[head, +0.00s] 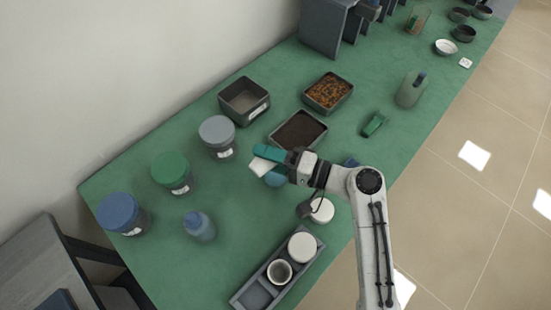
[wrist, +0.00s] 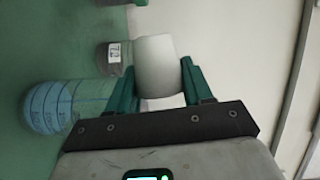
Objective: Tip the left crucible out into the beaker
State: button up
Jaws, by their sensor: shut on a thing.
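My gripper (head: 262,160) is shut on a white crucible (head: 261,167), which also shows between the teal fingers in the wrist view (wrist: 158,66). The crucible looks turned onto its side; its mouth and contents cannot be made out. The beaker (head: 275,181) stands on the green bench just below the gripper, partly hidden by it in the head view. In the wrist view the beaker (wrist: 70,104) shows blue at its base and clear glass above, close beside the crucible.
A grey rack (head: 243,302) at the front holds an open crucible (head: 279,272) and a white-topped one (head: 302,247); its left slot is empty. A bottle (head: 199,226), lidded jars (head: 171,172) and trays (head: 299,133) stand around. A white disc-like item (head: 322,210) lies near the arm.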

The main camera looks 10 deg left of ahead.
dwell(0.5)
jog(key=n, duration=0.1)
jog(key=n+h, duration=0.1)
jog(key=n, duration=0.1)
jog(key=shift+s+a+r+h, duration=0.1)
jog(key=shift+s+a+h, duration=0.15)
jog(key=shift+s+h, duration=0.1)
jog(key=shift+s+a+r+n+h, duration=0.15)
jog(key=shift+r+n+h, duration=0.1)
jog(key=shift+n, duration=0.3)
jog(key=shift+s+a+r+n+h, duration=0.1)
jog(key=shift+s+n+h, duration=0.1)
jog(key=shift+n, duration=0.35)
jog(key=shift+r+n+t+p, duration=0.1)
jog(key=shift+n+t+p, duration=0.2)
jog(key=shift+n+t, duration=0.15)
